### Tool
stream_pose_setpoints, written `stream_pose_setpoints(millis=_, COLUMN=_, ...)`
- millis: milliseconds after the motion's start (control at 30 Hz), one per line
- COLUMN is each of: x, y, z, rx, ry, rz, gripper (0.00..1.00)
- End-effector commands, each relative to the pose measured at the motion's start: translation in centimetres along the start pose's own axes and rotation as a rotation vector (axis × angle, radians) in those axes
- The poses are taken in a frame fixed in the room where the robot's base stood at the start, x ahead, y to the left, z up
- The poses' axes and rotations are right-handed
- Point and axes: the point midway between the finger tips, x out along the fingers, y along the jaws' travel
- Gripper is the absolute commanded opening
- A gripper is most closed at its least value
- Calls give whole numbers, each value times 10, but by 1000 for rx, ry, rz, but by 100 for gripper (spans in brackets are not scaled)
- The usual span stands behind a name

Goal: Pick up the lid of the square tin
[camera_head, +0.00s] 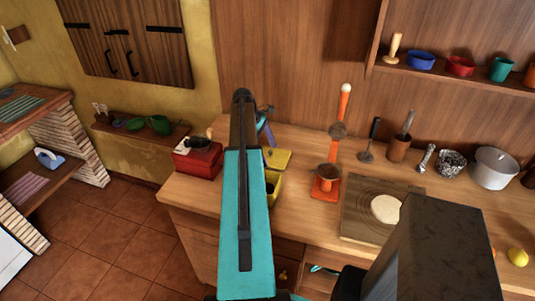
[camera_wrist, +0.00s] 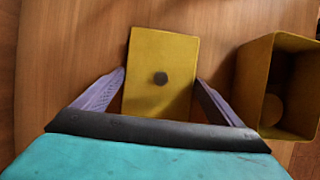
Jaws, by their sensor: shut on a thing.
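The square tin (camera_wrist: 252,82) is yellow and open at the top, to the right of the lid, with a round yellowish shape inside. In the head view, my arm partly hides the tin (camera_head: 275,190).
On the wooden counter (camera_head: 305,150), a red box (camera_head: 198,164) stands left of my arm. An orange stand (camera_head: 326,188) with a brown cup is to the right.

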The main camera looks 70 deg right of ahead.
Motion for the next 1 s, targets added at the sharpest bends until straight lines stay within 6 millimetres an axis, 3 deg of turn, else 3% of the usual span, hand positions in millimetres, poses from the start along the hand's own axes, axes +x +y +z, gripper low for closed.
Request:
stream_pose_setpoints(millis=700, x=-73, y=1, z=30, rx=2, ry=0, rz=1, gripper=67)
stream_pose_setpoints(millis=1000, x=-85, y=0, z=36, rx=0, ry=-1, rz=0, gripper=67)
